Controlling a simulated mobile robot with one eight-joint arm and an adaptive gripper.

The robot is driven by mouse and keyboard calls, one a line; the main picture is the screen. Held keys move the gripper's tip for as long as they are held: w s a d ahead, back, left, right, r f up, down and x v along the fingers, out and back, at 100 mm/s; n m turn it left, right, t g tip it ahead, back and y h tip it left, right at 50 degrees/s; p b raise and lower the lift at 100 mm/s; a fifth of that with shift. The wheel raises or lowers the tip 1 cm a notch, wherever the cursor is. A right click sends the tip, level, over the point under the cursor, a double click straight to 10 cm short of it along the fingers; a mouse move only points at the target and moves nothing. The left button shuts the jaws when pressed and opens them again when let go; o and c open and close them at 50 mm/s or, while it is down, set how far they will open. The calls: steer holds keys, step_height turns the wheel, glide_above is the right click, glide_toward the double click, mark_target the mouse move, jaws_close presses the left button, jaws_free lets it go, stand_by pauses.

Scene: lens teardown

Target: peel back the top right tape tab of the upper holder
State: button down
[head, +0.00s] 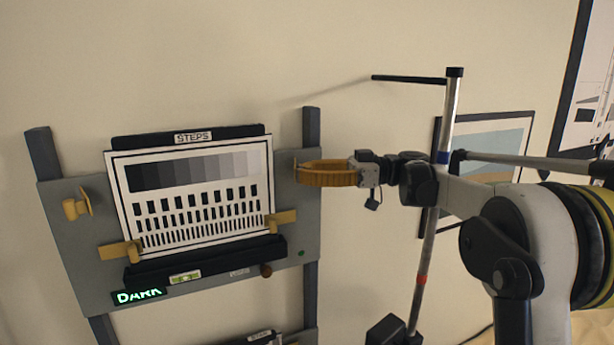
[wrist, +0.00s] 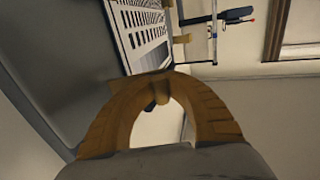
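The upper holder (head: 302,225) is a grey board on the wall bearing a STEPS chart (head: 190,190). My gripper (head: 298,172) reaches in from the right, level with the board's upper right edge. Its orange fingers close around the knob of the tan top right tape tab, seen between the fingertips in the wrist view (wrist: 160,91). In the head view the fingers largely hide this tab. It lies right of the chart; I cannot tell whether it touches the sheet. The top left tab (head: 85,200) stands turned out, clear of the chart.
The lower left tab (head: 112,250) and lower right tab (head: 286,217) lie across the chart's edges. A dark ledge (head: 210,262) runs beneath the chart. A metal stand (head: 425,270) with a dark rod rises near my arm. Framed pictures (head: 495,150) hang behind.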

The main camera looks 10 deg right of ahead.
steer(key=shift+s+f, duration=0.1)
steer(key=shift+f, duration=0.05)
stand_by(0.3)
steer(key=c, duration=1.7)
jaws_free()
steer(key=shift+c, duration=0.2)
steer(key=o, duration=0.4)
steer(key=shift+s+a, duration=0.1)
steer(key=shift+s, duration=0.1)
steer(key=shift+c, duration=0.2)
steer(key=shift+w, duration=0.1)
steer(key=shift+r, duration=0.35)
step_height(320, 180, up, 10)
steer(key=shift+f, duration=0.2)
